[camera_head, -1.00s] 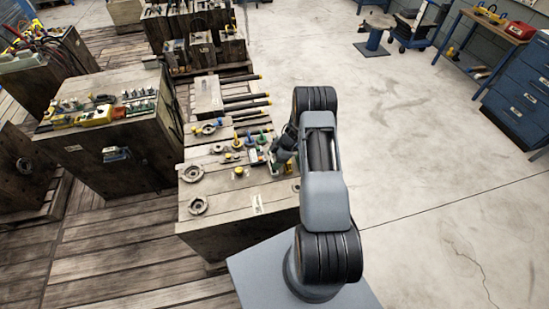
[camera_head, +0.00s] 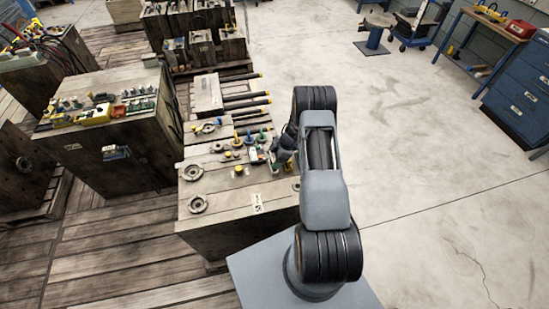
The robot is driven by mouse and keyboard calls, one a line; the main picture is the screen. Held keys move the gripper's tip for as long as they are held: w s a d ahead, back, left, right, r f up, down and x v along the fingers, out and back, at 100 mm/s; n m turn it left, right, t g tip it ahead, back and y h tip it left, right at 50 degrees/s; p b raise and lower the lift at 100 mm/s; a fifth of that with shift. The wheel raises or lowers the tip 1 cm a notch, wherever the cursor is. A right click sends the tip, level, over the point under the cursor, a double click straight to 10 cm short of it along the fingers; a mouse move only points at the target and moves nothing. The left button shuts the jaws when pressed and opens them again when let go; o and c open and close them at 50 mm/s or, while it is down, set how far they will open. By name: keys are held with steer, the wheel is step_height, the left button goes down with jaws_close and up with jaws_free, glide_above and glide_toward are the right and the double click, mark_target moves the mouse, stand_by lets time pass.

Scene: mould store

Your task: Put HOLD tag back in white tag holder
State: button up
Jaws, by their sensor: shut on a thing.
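My gripper (camera_head: 274,160) is low over the right part of the near wooden block's top (camera_head: 225,205), among small fittings. It is small and partly hidden by my own arm. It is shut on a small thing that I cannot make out. I cannot pick out the HOLD tag by its lettering. A small white plate with dark marks (camera_head: 257,203) is at the block's front edge; I cannot tell whether it is the white tag holder.
Round metal rings (camera_head: 197,204) and a yellow-topped fitting (camera_head: 239,170) sit on the block left of my gripper. Several coloured knobs (camera_head: 249,138) stand behind. Dark rods (camera_head: 245,104) lie farther back. The concrete floor (camera_head: 430,190) to the right is clear.

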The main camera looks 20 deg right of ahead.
steer(key=shift+f+b, duration=0.4)
steer(key=shift+f, duration=0.35)
stand_by(1.1)
steer(key=o, duration=1)
